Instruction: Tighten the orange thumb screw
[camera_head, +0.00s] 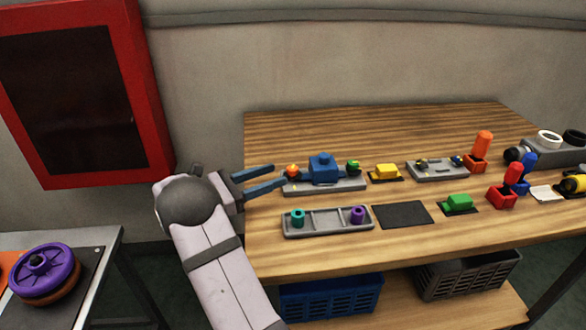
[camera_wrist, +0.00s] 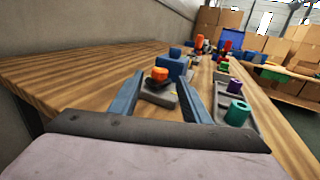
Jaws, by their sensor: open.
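The orange thumb screw (camera_head: 292,170) stands at the left end of a grey base plate (camera_head: 350,184), left of a blue block (camera_head: 322,168). A green screw (camera_head: 353,166) is at the plate's right end. In the wrist view the orange thumb screw (camera_wrist: 160,74) lies ahead, between my two blue fingers as seen. My gripper (camera_head: 277,176) is open and reaches in from the left at the plate's left end. In the wrist view my gripper (camera_wrist: 165,82) shows a wide gap with nothing gripped. I cannot tell whether a finger touches the screw.
A grey tray (camera_head: 328,222) with a teal and a purple cylinder lies in front of the plate. A yellow block (camera_head: 387,172) and a second grey plate (camera_head: 437,170) stand to the right. The table's back left is clear.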

